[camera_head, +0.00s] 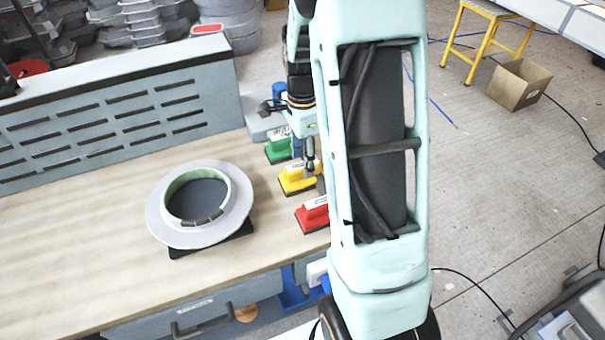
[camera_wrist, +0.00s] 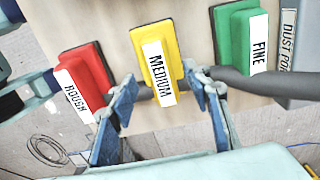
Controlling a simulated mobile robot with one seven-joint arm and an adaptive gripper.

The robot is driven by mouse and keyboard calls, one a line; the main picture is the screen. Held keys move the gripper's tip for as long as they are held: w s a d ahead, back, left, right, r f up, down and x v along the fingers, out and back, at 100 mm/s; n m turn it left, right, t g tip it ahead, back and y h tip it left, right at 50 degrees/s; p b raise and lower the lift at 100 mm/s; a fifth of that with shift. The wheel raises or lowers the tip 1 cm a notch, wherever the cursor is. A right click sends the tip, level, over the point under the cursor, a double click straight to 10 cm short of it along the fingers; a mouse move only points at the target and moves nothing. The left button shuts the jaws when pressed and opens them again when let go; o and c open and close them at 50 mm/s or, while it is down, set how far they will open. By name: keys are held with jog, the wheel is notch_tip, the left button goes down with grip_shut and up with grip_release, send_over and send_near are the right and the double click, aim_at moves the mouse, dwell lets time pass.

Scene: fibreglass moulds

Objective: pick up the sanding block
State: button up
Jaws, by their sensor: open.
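Three sanding blocks lie in a row near the bench's right end. The yellow one (camera_head: 297,180) is in the middle and is labelled MEDIUM in the wrist view (camera_wrist: 154,50). The red one (camera_head: 312,216) is nearest and its label in the wrist view (camera_wrist: 88,76) reads ROUGH. The green one (camera_head: 279,149) is farthest and is labelled FINE in the wrist view (camera_wrist: 238,36). My gripper (camera_wrist: 160,88) is open, its blue-padded fingers on either side of the yellow block's labelled end. I cannot tell whether they touch it. My arm hides part of this area in the head view.
A grey ring-shaped mould (camera_head: 160,222) sits left of the blocks on the wooden bench (camera_head: 80,250). A grey dust port box (camera_wrist: 292,55) lies beyond the green block. A slotted grey panel (camera_head: 110,125) backs the bench. The floor to the right holds a cardboard box (camera_head: 520,85).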

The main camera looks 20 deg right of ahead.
jog(key=shift+f, duration=1.35)
grip_shut()
jog(key=shift+r, duration=0.1)
jog(key=shift+w+r+p, duration=0.1)
jog(key=shift+r+p, duration=0.55)
jog(key=shift+r, duration=0.15)
jog(key=r+p, duration=0.2)
jog(key=shift+s+a+r, duration=0.1)
jog(key=shift+s+r, duration=0.1)
jog(key=shift+r, duration=0.1)
jog(key=s+a+r+p, duration=0.2)
jog(key=s+r, duration=0.2)
jog(key=s, duration=0.2)
jog(key=s+a+r+p, duration=0.2)
jog(key=s+r, duration=0.2)
jog(key=s, duration=0.3)
jog(key=shift+a+r+p, duration=0.3)
jog(key=shift+a+r, duration=0.05)
jog(key=shift+w, duration=0.1)
